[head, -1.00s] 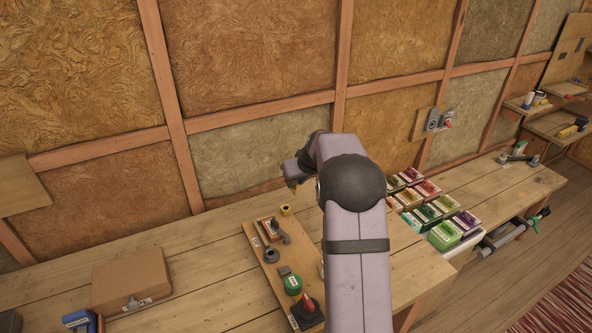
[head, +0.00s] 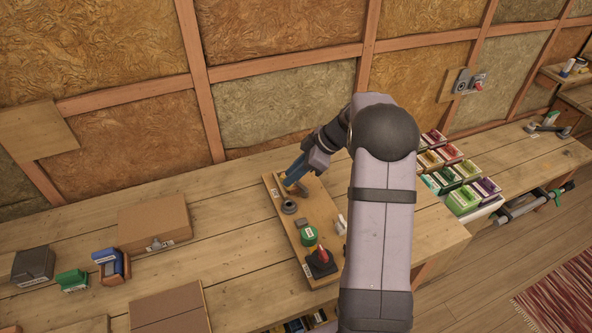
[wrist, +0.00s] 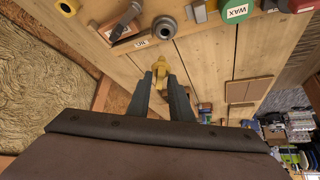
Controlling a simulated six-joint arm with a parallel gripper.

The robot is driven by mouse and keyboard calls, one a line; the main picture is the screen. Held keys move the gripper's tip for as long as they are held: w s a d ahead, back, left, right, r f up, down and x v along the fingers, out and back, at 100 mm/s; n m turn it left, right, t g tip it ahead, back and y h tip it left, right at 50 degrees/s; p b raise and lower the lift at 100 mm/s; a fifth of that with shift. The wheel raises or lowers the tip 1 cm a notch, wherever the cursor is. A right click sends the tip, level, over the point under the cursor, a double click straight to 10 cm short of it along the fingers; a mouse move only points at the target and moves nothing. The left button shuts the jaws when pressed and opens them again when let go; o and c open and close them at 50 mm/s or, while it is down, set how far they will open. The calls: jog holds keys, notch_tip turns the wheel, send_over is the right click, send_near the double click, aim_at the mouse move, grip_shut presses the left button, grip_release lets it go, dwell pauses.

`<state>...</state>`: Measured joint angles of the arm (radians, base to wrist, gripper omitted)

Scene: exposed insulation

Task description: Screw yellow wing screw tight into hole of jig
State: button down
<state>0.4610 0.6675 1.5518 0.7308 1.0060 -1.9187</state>
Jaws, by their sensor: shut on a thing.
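My gripper (wrist: 162,80) is shut on the yellow wing screw (wrist: 160,67), which shows between and just beyond the fingertips in the wrist view. In the head view my gripper (head: 288,182) hangs low over the back left end of the wooden board (head: 318,222), its blue-grey fingers slanting down to the left. A grey handled piece (wrist: 123,23) stands on the board beside a label that seems to read JIG. In the wrist view the screw appears off the board's edge, apart from that piece. I cannot make out the jig's hole.
The board also carries a grey ring (head: 290,208), a green jar (head: 308,236) and a red-topped item (head: 322,258). Another yellow piece (wrist: 67,6) sits at the wrist view's top left. Coloured boxes (head: 452,175) stand right of my arm.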

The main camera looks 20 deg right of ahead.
jog(key=shift+b, duration=0.5)
jog(key=shift+f, duration=0.25)
notch_tip(320, 180, down, 5)
jog(key=b, duration=0.6)
jog(key=shift+f, duration=0.1)
jog(key=shift+d+b, duration=0.1)
jog(key=shift+b, duration=1.05)
dwell(2.1)
jog(key=shift+f+b, duration=0.45)
jog(key=shift+r, duration=0.25)
jog(key=shift+r, duration=0.25)
jog(key=shift+s+d, duration=0.15)
jog(key=shift+d, duration=0.15)
dwell(1.0)
